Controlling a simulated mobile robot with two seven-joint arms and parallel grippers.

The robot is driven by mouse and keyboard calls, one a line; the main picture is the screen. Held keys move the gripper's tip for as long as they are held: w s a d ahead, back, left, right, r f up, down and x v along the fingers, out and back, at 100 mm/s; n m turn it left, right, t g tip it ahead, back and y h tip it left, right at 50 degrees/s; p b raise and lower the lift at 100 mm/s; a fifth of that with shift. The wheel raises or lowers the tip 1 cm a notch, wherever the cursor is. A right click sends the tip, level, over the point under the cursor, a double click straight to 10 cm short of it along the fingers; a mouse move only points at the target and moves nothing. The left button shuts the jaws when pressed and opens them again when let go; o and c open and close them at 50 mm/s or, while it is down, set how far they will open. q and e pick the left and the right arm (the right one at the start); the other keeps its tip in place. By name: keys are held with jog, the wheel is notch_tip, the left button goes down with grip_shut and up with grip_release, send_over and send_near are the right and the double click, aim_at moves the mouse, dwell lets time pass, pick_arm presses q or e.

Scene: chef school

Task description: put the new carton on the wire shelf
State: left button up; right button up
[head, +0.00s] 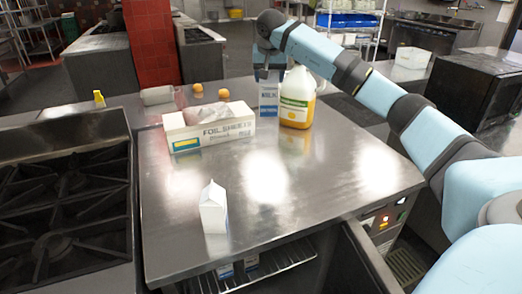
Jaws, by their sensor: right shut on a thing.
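A white gable-top carton (213,212) stands upright alone on the front part of the steel counter. A second, blue-and-white carton (268,98) lettered like "MILK" is at the back of the counter, beside a jug. My right gripper (268,78) comes down over this back carton and is shut on its top; I cannot tell whether its base touches the counter. The wire shelf (284,263) is under the counter's front edge, partly hidden by the top. Parts of cartons (226,270) show on it. My left gripper is out of view.
Orange fruits (197,88) lie behind. A stove (65,200) adjoins at left. The counter's middle and right are clear.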

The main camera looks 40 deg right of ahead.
notch_tip(320, 180, down, 20)
jog(key=shift+r, duration=0.15)
dwell(0.4)
jog(key=o, duration=1.5)
jog(key=shift+o, duration=0.2)
